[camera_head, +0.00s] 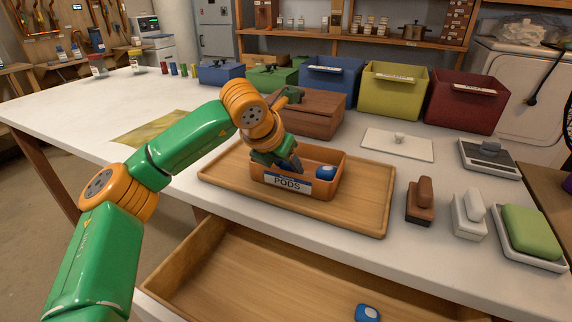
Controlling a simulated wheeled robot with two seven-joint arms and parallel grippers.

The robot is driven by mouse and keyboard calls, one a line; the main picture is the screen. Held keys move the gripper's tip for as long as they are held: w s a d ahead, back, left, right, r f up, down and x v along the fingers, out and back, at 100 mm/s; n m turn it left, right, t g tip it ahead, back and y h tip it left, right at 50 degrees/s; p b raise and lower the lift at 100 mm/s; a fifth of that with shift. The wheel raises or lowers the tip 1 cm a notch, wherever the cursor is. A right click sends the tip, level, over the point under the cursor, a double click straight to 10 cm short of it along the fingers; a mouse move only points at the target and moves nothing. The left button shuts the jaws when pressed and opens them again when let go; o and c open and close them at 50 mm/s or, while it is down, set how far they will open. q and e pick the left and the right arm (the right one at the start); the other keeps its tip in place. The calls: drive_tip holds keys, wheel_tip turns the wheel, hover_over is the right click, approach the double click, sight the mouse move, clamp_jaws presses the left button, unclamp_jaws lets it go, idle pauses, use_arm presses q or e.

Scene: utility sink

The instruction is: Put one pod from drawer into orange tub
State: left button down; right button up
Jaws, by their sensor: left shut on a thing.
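The orange tub (334,190) carries a white "PODS" label and sits on a wooden tray (355,215). A blue and white pod (326,172) lies in the right part of the tub. Another pod (367,312) lies in the open wooden drawer (270,275) at the bottom. My left gripper (290,165) points down into the left part of the tub. It is shut on a pod, which its fingers and the tub wall hide. My right gripper is not in view.
A brown wooden box (308,114) stands just behind the tub. Blue, yellow and dark red bins (467,101) line the back. The left countertop is mostly clear.

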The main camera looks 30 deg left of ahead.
use_arm(q)
drive_tip(key=shift+c, duration=1.4)
unclamp_jaws()
drive_tip(key=shift+s+f+g, duration=0.3)
drive_tip(key=shift+f, duration=0.25)
drive_tip(key=shift+s, duration=0.1)
wheel_tip(320, 180, up, 2)
drive_tip(key=shift+s+r+p, duration=0.1)
drive_tip(key=shift+r+p, duration=0.05)
drive_tip(key=shift+p, duration=0.4)
drive_tip(key=v, duration=1)
drive_tip(key=shift+r, duration=0.35)
drive_tip(key=shift+s+p, duration=0.1)
drive_tip(key=shift+p, duration=0.2)
